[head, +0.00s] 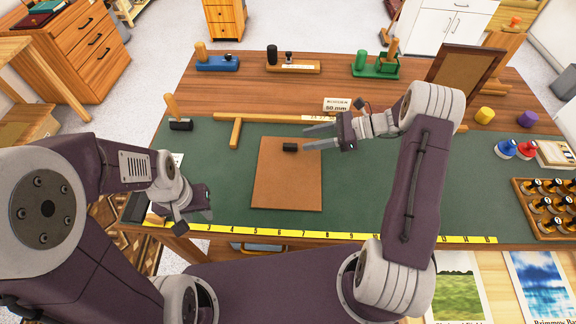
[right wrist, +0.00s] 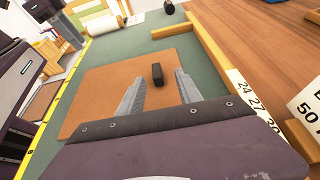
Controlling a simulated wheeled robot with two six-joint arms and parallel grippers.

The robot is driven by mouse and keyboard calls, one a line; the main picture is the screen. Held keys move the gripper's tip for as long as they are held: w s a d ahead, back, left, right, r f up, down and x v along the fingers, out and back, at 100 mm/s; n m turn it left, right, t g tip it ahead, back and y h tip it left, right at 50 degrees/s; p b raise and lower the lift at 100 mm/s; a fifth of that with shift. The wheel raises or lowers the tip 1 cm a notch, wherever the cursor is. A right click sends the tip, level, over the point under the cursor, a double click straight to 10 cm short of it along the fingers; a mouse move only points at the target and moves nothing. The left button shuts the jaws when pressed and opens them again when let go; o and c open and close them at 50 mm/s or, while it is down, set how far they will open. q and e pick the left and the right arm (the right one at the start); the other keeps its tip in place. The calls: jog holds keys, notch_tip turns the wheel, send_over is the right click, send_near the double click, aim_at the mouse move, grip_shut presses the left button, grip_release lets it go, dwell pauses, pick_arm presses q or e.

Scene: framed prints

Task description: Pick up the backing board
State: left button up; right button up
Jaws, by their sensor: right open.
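The backing board is a flat, square brown board (head: 285,185) lying on the green mat, with a small black block (head: 290,147) on it near its far edge. My right gripper (head: 304,137) is open, coming from the right, with its fingers pointing at the block. In the right wrist view the board (right wrist: 105,95) lies beyond the fingers, and the black block (right wrist: 157,74) shows between the two fingertips (right wrist: 159,76). I cannot tell whether they touch it. My left gripper (head: 208,214) is low at the mat's left front, apart from the board; its fingers are hard to make out.
A yellow ruler strip (head: 330,235) runs along the bench front. A wooden fence (head: 280,118) lies behind the board. A brown framed panel (head: 465,75) stands at the back right. The mat right of the board is mostly clear.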

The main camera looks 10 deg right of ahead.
aim_at(292, 145)
jog(key=shift+s+a+f, duration=0.15)
jog(key=shift+a, duration=0.4)
jog(key=x, duration=0.4)
jog(key=shift+s+f, duration=0.15)
jog(key=shift+a+f, duration=0.15)
jog(key=shift+a, duration=0.1)
grip_shut()
